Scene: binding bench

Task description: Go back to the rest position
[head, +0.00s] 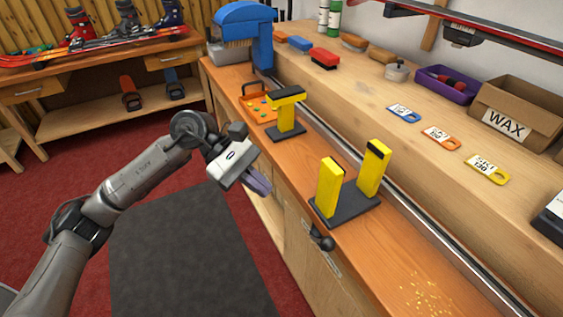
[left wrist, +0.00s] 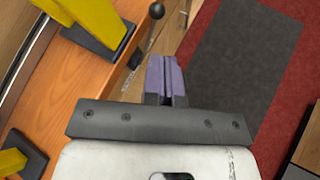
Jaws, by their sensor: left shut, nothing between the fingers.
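My left gripper (head: 258,186) hangs in the air in front of the bench edge, over the floor side. Its purple fingers are shut with nothing between them. They also show in the left wrist view (left wrist: 165,75), pressed together. The orange-brown bench (head: 300,155) lies to the right of the gripper in the head view. A yellow post stand with two uprights (head: 345,207) and a yellow T-shaped stand (head: 286,118) stand on it, apart from the gripper. My right gripper does not show in either view.
A black-knobbed lever (head: 321,240) sticks out at the bench front. A blue machine (head: 245,30) and an orange tray (head: 258,105) stand farther back. A wax box (head: 515,112), a purple bin (head: 446,87) and tags line the upper shelf. Above the grey mat (head: 185,250) is free room.

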